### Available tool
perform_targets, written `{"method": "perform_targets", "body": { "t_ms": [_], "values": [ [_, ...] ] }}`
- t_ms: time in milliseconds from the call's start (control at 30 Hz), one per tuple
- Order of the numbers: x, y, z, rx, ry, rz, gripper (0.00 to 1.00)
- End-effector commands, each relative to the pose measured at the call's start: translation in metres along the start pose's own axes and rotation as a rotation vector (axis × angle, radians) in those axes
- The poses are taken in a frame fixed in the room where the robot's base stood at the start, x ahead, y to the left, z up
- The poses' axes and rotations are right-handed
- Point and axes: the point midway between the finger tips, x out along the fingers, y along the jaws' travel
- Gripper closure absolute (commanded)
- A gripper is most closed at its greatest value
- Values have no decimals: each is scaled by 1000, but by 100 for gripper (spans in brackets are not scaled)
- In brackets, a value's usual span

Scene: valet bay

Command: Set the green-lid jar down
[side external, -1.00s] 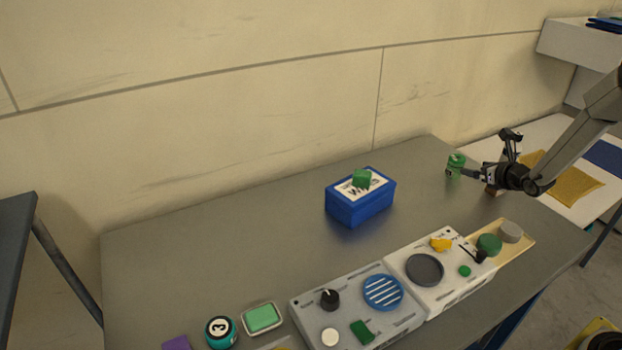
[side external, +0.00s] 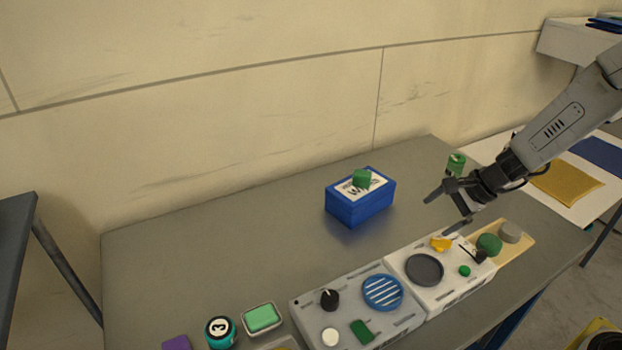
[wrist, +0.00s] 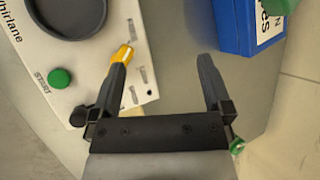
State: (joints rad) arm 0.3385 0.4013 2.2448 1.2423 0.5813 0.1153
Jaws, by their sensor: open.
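The green-lid jar (side external: 457,162) stands upright on the grey table near its far right corner, its lower part hidden behind my gripper. A small piece of green at the lower right of the wrist view (wrist: 238,146) looks like the same jar, mostly cut off by my gripper body. My gripper (side external: 440,215) is open and empty, above the table between the blue box and the white panel. In the wrist view its two fingers (wrist: 163,62) are spread with only bare table between them.
The blue box (side external: 358,210) with a green piece on top stands left of my gripper. The white panel (side external: 398,265) with a yellow knob (side external: 440,244) lies just below it, close to one finger. The table's middle left (side external: 220,250) is clear.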

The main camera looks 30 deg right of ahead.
Motion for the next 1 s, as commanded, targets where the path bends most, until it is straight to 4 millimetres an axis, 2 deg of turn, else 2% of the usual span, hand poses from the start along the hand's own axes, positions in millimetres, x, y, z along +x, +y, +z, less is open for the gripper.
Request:
{"method": "perform_targets", "body": {
  "t_ms": [200,500,800,1000],
  "values": [
    [-8,30,24,-324,40,142,0],
    [-24,66,43,-828,101,320,0],
    [-42,86,54,-1333,155,449,0],
    [-48,90,58,-1531,176,488,0]
  ]
}}
